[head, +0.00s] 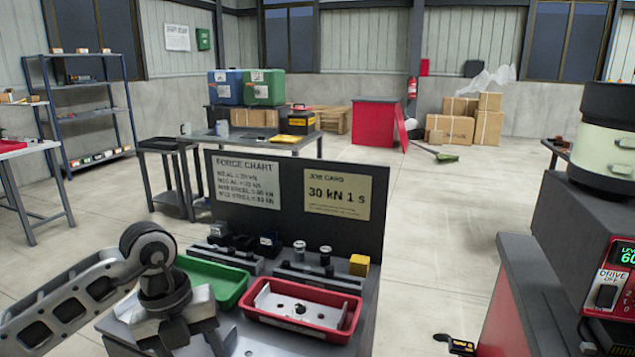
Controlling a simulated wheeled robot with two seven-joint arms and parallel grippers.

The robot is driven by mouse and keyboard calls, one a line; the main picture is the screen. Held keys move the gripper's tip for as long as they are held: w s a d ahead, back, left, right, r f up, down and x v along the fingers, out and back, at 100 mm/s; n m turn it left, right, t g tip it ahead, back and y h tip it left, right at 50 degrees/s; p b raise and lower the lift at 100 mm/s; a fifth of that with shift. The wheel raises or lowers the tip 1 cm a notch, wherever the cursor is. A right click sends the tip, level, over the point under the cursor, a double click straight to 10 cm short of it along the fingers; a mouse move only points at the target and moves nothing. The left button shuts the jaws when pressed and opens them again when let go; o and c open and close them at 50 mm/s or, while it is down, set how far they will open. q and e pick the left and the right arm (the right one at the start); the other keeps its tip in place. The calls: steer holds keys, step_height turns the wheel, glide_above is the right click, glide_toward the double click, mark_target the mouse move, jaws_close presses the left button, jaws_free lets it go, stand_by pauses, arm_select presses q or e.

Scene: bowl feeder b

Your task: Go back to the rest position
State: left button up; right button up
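My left arm comes in from the left, and my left gripper (192,340) points down over the near left part of the grey bench (262,340). Its fingertips are partly hidden or cut off by the lower edge, so I cannot tell whether it is open or shut. A red tray (337,338) on the bench holds a silver metal part (318,310). A green tray (225,271) lies behind my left wrist, which covers part of it. My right gripper does not show.
A dark board (290,175) with two charts stands behind the trays. Fixtures and a yellow block (359,265) sit before it. At right, a red-and-grey machine (612,250) displays "60". A small black-and-yellow item (455,345) shows low right.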

arm_select(q)
steer(key=s+d+f+m+g+h, duration=0.1)
steer(key=s+d+h, duration=0.25)
steer(key=d, duration=0.35)
steer(key=s+d+m+g+h, duration=0.1)
steer(key=s+d+h, duration=0.2)
steer(key=d+h, duration=0.35)
steer(key=s+d+r+n+t+h, duration=0.2)
steer(key=d+r+n+h, duration=0.1)
steer(key=d+r+h, duration=0.3)
steer(key=w+a+f+n+t+y, duration=0.2)
steer(key=a+f+n+t+y, duration=0.3)
steer(key=n+t, duration=0.55)
steer(key=w+a+f+n+t+y, duration=0.2)
steer(key=a+f+n+t+y, duration=0.4)
steer(key=n, duration=0.7)
steer(key=s+a+f+n+g+y, duration=0.2)
steer(key=s+f, duration=0.3)
steer(key=f, duration=0.1)
steer(key=s+a+f+n+g+y, duration=0.2)
steer(key=s+f+n+g, duration=0.1)
steer(key=s+f, duration=0.3)
steer(key=shift+a+f+g, duration=0.3)
steer(key=shift+f+g, duration=0.05)
steer(key=shift+f, duration=0.25)
